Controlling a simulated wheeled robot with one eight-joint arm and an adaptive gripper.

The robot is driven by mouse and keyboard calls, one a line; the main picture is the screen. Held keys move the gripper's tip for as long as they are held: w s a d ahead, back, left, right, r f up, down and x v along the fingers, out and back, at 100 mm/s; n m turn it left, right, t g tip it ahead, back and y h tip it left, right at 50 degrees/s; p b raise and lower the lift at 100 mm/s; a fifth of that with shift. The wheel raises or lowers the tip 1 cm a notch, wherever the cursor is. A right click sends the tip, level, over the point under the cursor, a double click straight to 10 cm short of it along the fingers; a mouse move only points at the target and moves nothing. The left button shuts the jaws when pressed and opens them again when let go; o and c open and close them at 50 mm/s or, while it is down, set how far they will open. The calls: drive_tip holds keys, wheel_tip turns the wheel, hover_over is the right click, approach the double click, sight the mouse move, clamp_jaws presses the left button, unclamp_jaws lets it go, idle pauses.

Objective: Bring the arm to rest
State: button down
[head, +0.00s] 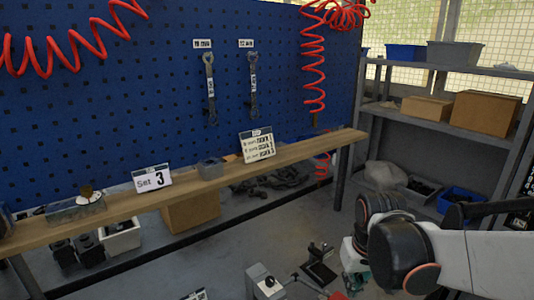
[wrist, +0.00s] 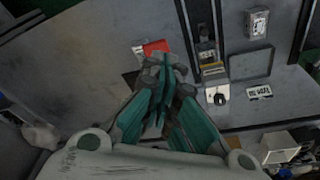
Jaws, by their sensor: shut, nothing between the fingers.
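My arm reaches in from the right edge of the head view, white with dark rounded joints, and stands in front of the shelf. My gripper (head: 353,256) shows there only in part, its teal and grey pieces partly covered by my own joints. In the wrist view my gripper (wrist: 160,85) points away from the camera. Its teal fingers are drawn together and nothing is held. It is over a grey surface (wrist: 90,50), apart from the wooden bench (head: 110,212). A red piece (wrist: 156,47) lies just beyond the fingertips in that picture; whether they touch it I cannot tell.
A blue pegboard (head: 150,100) holds two wrenches (head: 210,85) and red coiled hoses (head: 313,60). A grey shelf (head: 440,66) with boxes stands at the right. A grey block with a lever (head: 262,280) and a dark stand (head: 319,265) are low in front, near my gripper.

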drive_tip(key=s+t+b, duration=0.4)
drive_tip(key=s+b, duration=0.3)
drive_tip(key=s, duration=0.4)
drive_tip(key=shift+f+m+t, duration=0.2)
drive_tip(key=shift+m+t, duration=0.2)
